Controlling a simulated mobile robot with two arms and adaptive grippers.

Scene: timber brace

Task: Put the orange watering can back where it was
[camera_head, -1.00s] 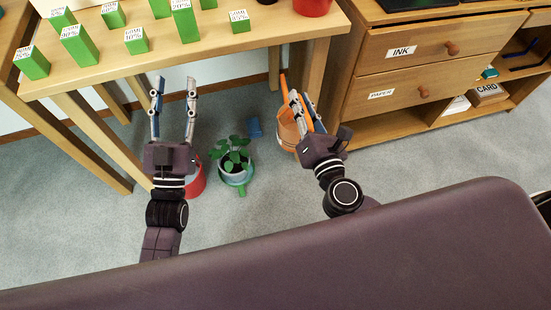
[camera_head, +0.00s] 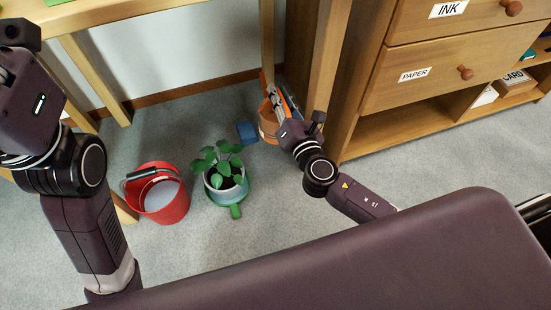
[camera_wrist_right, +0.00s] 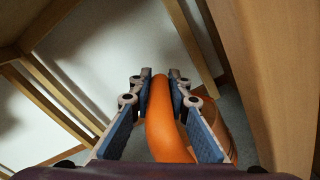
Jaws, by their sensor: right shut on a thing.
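The orange watering can (camera_head: 268,122) is low by the table leg and the drawer cabinet in the head view, partly hidden by my right gripper (camera_head: 279,93). In the right wrist view, its curved orange tube (camera_wrist_right: 165,125) runs between the two blue-padded fingers of that gripper (camera_wrist_right: 160,82), which is shut on it. The can's body (camera_wrist_right: 218,120) shows behind the right finger. I cannot tell whether its base touches the floor. My left arm is at the left edge of the head view; its gripper body (camera_head: 40,105) shows, but its fingers are out of frame.
A red bucket (camera_head: 163,202) and a potted plant (camera_head: 226,178) stand on the grey carpet. A small blue object (camera_head: 247,132) lies close left of the can. Carpet between plant and cabinet is partly free.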

